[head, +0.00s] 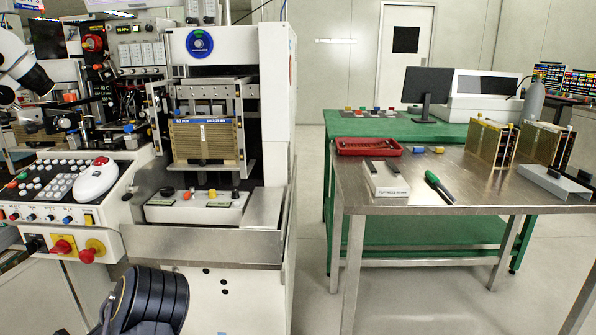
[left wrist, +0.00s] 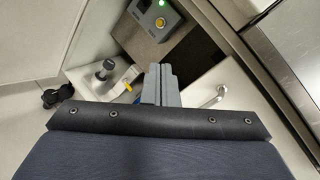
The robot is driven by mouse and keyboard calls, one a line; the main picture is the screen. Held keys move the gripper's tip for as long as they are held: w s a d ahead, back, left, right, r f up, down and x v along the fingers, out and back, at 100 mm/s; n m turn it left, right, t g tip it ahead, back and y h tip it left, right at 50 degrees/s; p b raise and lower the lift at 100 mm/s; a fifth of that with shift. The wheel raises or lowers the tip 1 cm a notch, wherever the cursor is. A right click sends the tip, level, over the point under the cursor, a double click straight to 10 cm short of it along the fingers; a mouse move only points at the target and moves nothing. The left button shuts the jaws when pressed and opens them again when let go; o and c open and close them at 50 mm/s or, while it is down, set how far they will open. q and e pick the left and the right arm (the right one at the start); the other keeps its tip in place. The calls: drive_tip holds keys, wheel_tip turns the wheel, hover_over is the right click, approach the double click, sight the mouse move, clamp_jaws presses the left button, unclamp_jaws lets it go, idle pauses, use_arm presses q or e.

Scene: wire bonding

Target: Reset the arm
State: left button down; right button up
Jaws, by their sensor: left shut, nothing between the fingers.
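My left gripper (left wrist: 158,84) shows in the left wrist view with its two grey fingers closed together and nothing between them. It is apart from the things below it. In the head view a dark ribbed part of my left arm shows at the bottom, in front of the white machine (head: 277,95); the fingertips cannot be made out there. My right gripper is in neither view.
A gold magazine (head: 206,142) sits in the machine. The steel table (head: 470,190) at right holds a red tray (head: 368,147), a white box (head: 388,182), a green marker (head: 438,186) and two gold magazines (head: 487,143). Floor between machine and table is clear.

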use_arm(q)
drive_tip(key=s+d+r+n+g+h, duration=0.3)
drive_tip(key=s+d+r+n+h, duration=0.1)
drive_tip(key=s+d+n, duration=0.6)
drive_tip(key=s+d+r+n+g+h, duration=0.35)
drive_tip(key=s+d+n, duration=0.45)
drive_tip(key=d, duration=0.4)
drive_tip(key=s+d+r+n+g+h, duration=0.25)
drive_tip(key=s+d+n+h, duration=0.35)
drive_tip(key=s+d, duration=0.45)
wheel_tip(320, 180, up, 30)
drive_tip(key=y+p, duration=0.1)
drive_tip(key=p, duration=2.8)
drive_tip(key=shift+w+f+n+p, duration=0.2)
drive_tip(key=shift+f+n+p, duration=0.05)
drive_tip(key=shift+n+p, duration=0.1)
drive_tip(key=shift+y, duration=0.25)
